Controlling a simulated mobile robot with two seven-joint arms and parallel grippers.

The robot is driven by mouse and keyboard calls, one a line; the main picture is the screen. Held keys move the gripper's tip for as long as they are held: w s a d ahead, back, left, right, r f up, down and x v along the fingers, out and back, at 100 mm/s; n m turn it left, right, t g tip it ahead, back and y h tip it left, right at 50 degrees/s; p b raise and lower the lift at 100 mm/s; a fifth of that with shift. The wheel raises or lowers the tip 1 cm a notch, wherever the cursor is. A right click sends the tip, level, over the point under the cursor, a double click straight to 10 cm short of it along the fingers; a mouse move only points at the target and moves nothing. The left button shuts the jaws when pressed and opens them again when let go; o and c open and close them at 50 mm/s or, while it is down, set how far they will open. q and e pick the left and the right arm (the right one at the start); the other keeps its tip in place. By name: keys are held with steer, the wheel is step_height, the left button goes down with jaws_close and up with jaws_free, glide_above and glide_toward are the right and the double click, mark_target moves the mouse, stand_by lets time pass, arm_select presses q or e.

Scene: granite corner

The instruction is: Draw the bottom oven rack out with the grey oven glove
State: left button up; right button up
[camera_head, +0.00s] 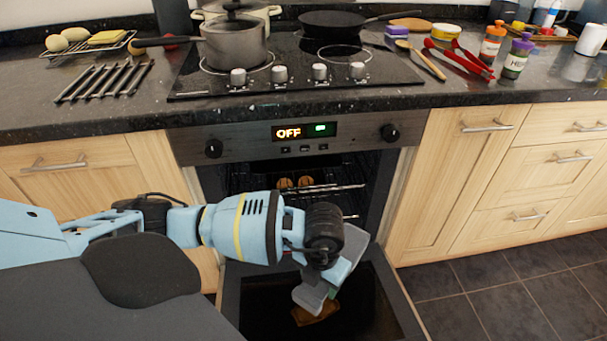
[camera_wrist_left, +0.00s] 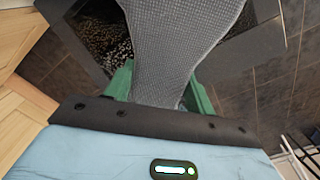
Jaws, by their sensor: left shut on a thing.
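My left gripper (camera_head: 331,291) hangs over the lowered oven door, in front of the oven opening. Its green fingers (camera_wrist_left: 160,92) are shut on the grey oven glove (camera_wrist_left: 182,45), which has a woven texture and spreads out beyond the fingertips. The glove also shows in the head view (camera_head: 309,297), partly hidden by the gripper. The oven (camera_head: 290,140) is open and dark inside. A wire rack (camera_head: 338,188) with round brown food on it shows inside. My arm hides the lower part of the cavity, so the bottom rack is not clear. My right gripper is out of view.
The oven door (camera_head: 381,300) is folded down in front, with a brown patch on its glass, perhaps a reflection. Wooden drawers (camera_head: 500,185) flank the oven on the right. A pot (camera_head: 234,42) and pan (camera_head: 331,22) stand on the hob. Tiled floor is clear at right.

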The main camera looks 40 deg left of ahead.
arm_select(q)
step_height(320, 180, down, 9)
steer(key=s+a+n, duration=0.2)
steer(key=n, duration=0.6)
steer(key=shift+s+a+n+b, duration=0.15)
steer(key=shift+s+n+b, duration=0.25)
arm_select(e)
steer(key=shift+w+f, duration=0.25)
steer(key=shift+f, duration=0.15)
arm_select(q)
steer(key=w+a+f+b, duration=0.5)
steer(key=w+a+b, duration=0.5)
steer(key=a+b, duration=0.2)
steer(key=shift+w+a+f+b, duration=0.2)
steer(key=shift+w+b, duration=0.1)
steer(key=shift+b, duration=0.2)
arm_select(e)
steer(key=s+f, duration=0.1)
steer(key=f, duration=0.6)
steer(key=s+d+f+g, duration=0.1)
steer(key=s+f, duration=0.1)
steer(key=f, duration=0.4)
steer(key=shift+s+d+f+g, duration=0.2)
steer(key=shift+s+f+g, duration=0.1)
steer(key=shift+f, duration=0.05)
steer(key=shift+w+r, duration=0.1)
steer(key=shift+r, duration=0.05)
